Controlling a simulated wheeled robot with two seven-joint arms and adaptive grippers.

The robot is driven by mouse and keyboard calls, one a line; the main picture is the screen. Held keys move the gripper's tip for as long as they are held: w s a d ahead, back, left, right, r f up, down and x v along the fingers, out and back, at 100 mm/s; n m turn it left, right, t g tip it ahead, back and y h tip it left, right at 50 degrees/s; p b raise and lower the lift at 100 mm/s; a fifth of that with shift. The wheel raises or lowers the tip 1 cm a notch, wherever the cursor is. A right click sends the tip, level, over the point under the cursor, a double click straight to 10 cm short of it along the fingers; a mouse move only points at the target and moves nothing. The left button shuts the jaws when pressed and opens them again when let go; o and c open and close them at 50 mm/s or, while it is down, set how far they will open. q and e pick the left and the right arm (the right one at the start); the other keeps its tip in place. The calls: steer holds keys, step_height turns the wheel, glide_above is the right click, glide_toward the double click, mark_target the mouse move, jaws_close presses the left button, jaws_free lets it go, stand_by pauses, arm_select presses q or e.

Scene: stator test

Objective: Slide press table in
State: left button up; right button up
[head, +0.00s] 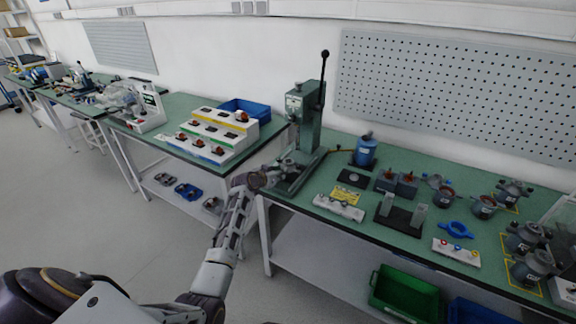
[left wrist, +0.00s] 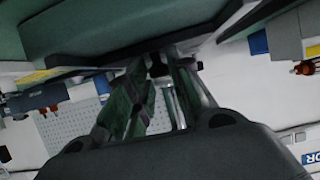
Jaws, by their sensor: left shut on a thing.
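The green arbor press (head: 310,128) with its upright black lever stands at the left end of the right-hand workbench. The press table (head: 288,166) sits low at the front of the press, near the bench's left corner. My left gripper (head: 262,179) reaches up to it from the front left and is shut on its front part. In the left wrist view the fingers (left wrist: 165,88) close around a small metal piece beneath a large green body (left wrist: 120,28). The exact grip is partly hidden by the gripper. My right gripper is out of view.
A stepped parts rack (head: 212,138) is on the bench to the left. A green crate (head: 405,294) sits below. The floor at left is clear.

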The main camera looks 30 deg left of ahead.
mark_target(285, 164)
arm_select(q)
steer(key=shift+w+d+f+b, duration=0.15)
steer(key=shift+w+b, duration=0.25)
steer(key=shift+w, duration=0.45)
steer(key=shift+w+d+f+b, duration=0.1)
steer(key=shift+w+b, duration=0.35)
steer(key=shift+w, duration=0.4)
steer(key=shift+w+d+f+b, duration=0.15)
steer(key=shift+w+b, duration=0.25)
steer(key=shift+w, duration=0.45)
steer(key=shift+w+b, duration=0.8)
steer(key=shift+w, duration=0.5)
steer(key=o, duration=0.5)
steer(key=shift+r+p+v, duration=0.15)
steer(key=shift+p+v, duration=0.6)
steer(key=shift+p, duration=0.1)
steer(key=shift+r+p+v, duration=0.15)
steer(key=shift+p+v, duration=0.6)
steer(key=shift+p, duration=0.1)
steer(key=shift+p+v, duration=1.4)
